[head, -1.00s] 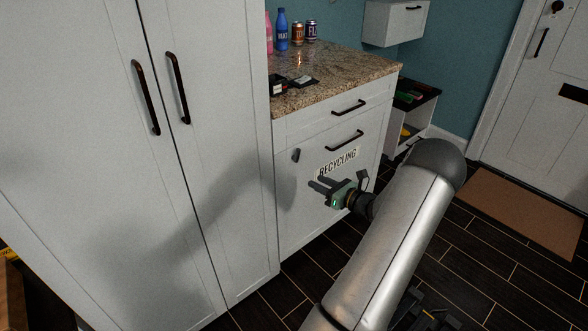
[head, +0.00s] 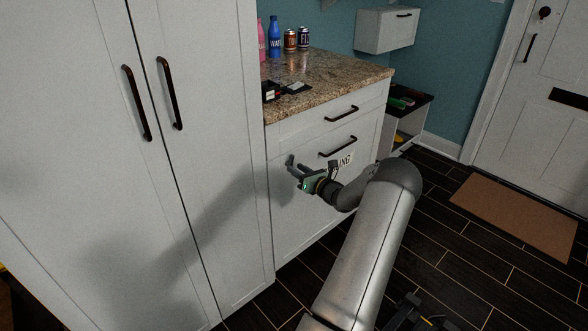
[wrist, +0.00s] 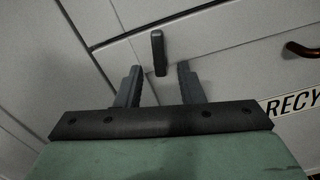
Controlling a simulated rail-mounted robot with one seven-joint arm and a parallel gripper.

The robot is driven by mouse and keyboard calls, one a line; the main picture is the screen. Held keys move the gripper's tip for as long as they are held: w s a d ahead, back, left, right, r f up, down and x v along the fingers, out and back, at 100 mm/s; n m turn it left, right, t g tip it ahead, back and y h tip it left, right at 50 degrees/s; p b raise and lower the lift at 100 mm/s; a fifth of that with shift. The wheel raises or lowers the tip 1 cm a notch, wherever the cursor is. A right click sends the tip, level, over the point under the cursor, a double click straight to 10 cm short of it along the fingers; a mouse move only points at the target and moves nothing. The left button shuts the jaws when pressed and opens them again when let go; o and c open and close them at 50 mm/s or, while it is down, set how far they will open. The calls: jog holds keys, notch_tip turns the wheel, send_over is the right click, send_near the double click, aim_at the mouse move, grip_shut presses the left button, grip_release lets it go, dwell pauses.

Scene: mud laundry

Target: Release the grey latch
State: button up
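The grey latch (wrist: 158,50) is a small upright bar on the white recycling drawer front (wrist: 225,65), near its upper left. In the wrist view it stands between and just beyond the fingertips of my gripper (wrist: 160,68), with a gap on each side. My gripper is open and empty, pointing at the drawer front. In the head view my gripper (head: 293,168) is close to the latch (head: 290,160), and the fingers and latch partly overlap there, so contact cannot be told.
The RECYCLING label (head: 346,160) is partly hidden by my arm. Black drawer handles (head: 338,146) are above it. A tall white cabinet (head: 215,210) stands close on the left. Bottles, cans and small black items are on the granite counter (head: 330,75). Open dark floor lies to the right.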

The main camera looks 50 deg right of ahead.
aim_at(290, 161)
jog(key=shift+w+d, duration=0.2)
jog(key=shift+w, duration=1.05)
grip_shut()
jog(key=n+b, duration=0.2)
jog(key=n, duration=0.1)
grip_release()
